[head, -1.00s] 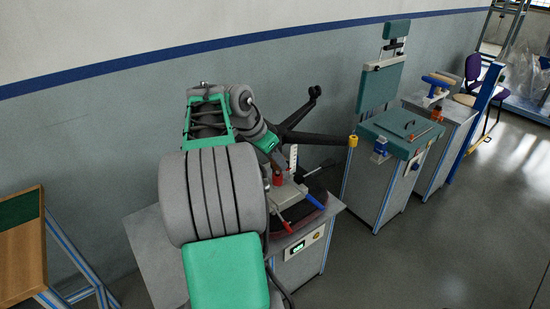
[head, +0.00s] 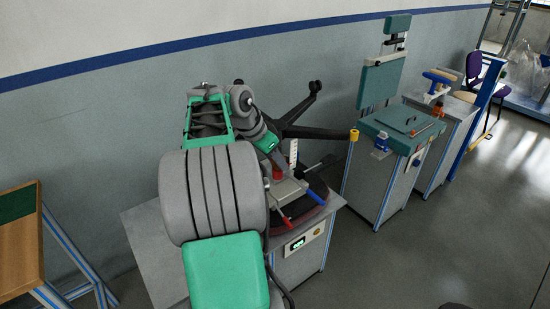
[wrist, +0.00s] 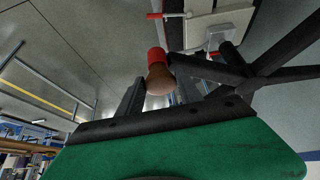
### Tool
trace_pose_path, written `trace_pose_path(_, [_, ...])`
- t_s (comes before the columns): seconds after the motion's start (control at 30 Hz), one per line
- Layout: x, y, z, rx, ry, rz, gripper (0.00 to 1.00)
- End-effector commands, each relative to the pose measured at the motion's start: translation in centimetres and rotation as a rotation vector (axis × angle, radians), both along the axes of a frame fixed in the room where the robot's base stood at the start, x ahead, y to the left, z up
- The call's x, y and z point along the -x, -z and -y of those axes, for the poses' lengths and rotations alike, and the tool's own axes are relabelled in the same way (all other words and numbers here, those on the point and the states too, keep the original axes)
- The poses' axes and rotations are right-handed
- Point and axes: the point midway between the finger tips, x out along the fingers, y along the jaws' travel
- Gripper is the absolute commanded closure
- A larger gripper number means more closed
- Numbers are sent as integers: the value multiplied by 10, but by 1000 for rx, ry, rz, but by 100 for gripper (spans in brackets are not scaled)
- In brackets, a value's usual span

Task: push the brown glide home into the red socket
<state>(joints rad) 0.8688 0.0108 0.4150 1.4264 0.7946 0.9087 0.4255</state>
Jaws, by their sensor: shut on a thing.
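The brown glide (wrist: 159,80) is a rounded brown piece between the fingers of my gripper (wrist: 156,92) in the wrist view. My gripper is shut on it. The red socket (wrist: 156,56) lies directly beyond the glide and in line with it. They look in contact, but I cannot tell how deep the glide sits. My arm hides the glide and fingers there. The black chair base (head: 315,132) has its spokes spread around this spot.
A grey bench (head: 150,250) carries the fixture, with a red handle (head: 285,222) and a blue handle (head: 315,197) close to my arm. A yellow-tipped spoke (head: 354,136) reaches right toward a teal-topped bench (head: 400,128). Floor to the right is open.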

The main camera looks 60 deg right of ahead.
Motion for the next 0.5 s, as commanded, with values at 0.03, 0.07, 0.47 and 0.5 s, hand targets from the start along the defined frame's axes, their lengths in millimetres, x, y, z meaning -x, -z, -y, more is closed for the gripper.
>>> trace_pose_path(0.03, [0, 0, 0, 0, 0, 0, 55])
trace_pose_path(0.07, [0, 0, 0, 0, 0, 0, 53])
trace_pose_path(0.47, [0, 0, 0, 0, 0, 0, 32])
trace_pose_path(0.5, [0, 0, 0, 0, 0, 0, 32])
